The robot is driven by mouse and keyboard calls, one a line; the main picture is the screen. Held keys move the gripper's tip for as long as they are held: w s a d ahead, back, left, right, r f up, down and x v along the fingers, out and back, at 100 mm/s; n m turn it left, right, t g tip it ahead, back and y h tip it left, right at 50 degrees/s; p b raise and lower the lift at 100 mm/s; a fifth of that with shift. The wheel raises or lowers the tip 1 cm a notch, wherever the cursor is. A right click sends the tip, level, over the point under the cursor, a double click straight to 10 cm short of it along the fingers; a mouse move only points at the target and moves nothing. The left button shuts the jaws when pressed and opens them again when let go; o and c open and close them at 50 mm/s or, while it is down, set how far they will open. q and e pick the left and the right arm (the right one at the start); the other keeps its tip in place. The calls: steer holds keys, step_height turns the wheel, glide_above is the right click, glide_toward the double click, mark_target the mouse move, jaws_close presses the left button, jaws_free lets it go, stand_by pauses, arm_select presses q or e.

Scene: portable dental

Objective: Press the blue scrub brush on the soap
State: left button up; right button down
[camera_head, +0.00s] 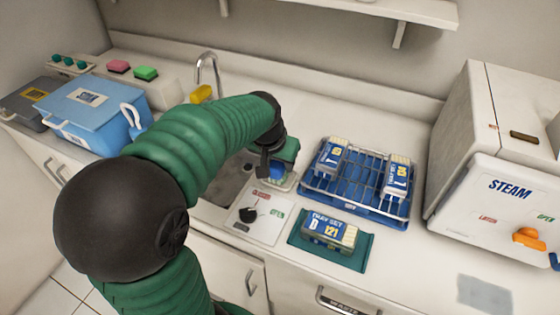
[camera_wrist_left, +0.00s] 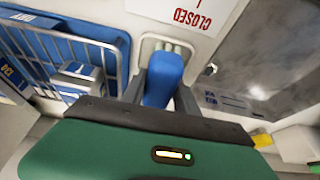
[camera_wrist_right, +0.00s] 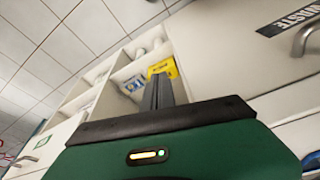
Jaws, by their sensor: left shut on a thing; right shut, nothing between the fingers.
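My left gripper (camera_head: 270,163) is shut on the blue scrub brush (camera_head: 277,172), near the right edge of the sink. In the left wrist view the brush (camera_wrist_left: 163,80) stands between the two fingers. A pale ridged piece (camera_wrist_left: 165,45) shows right at the brush; I cannot tell whether it is a soap dish, the soap or bristles. Contact there is hidden. A yellow block (camera_head: 200,94) lies by the tap; I cannot tell whether it is the soap. My right gripper (camera_wrist_right: 160,92) is shut and empty, in front of the lower cabinets, outside the head view.
A blue wire rack (camera_head: 355,185) with labelled packs stands right of the brush. Another pack (camera_head: 330,230) lies on a green cloth (camera_head: 362,250). A steam sterilizer (camera_head: 490,180) stands right, a blue box (camera_head: 90,110) left.

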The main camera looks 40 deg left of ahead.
stand_by(0.3)
arm_select(q)
step_height(320, 180, up, 7)
steer(key=p, duration=0.6)
steer(key=shift+p, duration=0.4)
